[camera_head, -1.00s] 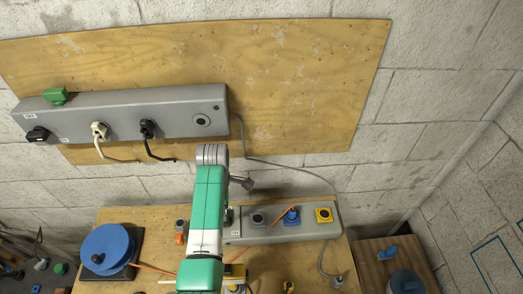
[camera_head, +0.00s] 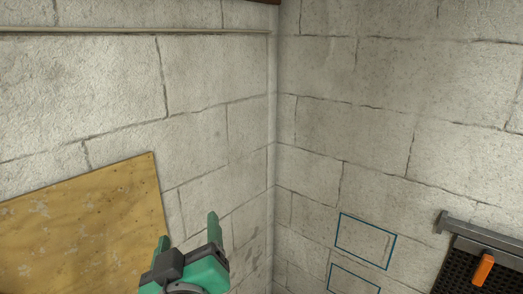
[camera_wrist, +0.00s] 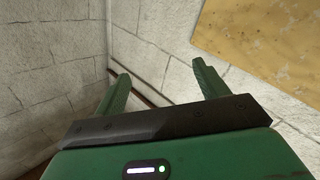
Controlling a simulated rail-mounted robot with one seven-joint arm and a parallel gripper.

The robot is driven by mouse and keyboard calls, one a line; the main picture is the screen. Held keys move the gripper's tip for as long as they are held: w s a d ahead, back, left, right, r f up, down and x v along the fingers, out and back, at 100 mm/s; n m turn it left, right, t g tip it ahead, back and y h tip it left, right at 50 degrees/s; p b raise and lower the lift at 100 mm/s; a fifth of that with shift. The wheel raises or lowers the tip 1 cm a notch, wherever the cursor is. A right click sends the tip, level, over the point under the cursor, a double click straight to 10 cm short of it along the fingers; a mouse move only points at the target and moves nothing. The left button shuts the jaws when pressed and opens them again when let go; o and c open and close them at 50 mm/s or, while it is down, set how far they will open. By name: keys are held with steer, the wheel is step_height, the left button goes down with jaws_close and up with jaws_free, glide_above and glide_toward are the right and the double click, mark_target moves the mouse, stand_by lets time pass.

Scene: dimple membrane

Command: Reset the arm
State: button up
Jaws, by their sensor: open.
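My gripper (camera_head: 187,230) is green with a dark palm and shows at the bottom of the head view, raised in front of the wall near the room's corner. Its two green fingers are spread apart with nothing between them. In the wrist view the open fingers (camera_wrist: 158,75) point toward the bare block wall and the corner. They touch nothing that I can see. The rest of my arm is below the head view's edge.
A plywood board (camera_head: 85,230) is on the wall at the lower left; it also shows in the wrist view (camera_wrist: 265,40). At the lower right is a black perforated panel (camera_head: 485,265) with an orange item (camera_head: 482,269). Blue outlined rectangles (camera_head: 366,241) mark the right wall.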

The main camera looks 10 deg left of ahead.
steer(key=s+d+r+m+t+h, duration=0.5)
steer(key=s+d+r+m+t, duration=0.25)
steer(key=s+d+r, duration=0.65)
step_height(320, 180, up, 14)
steer(key=d+p, duration=0.1)
steer(key=p, duration=1.2)
steer(key=shift+d+m, duration=0.15)
steer(key=shift+m, duration=0.3)
steer(key=shift+s, duration=0.1)
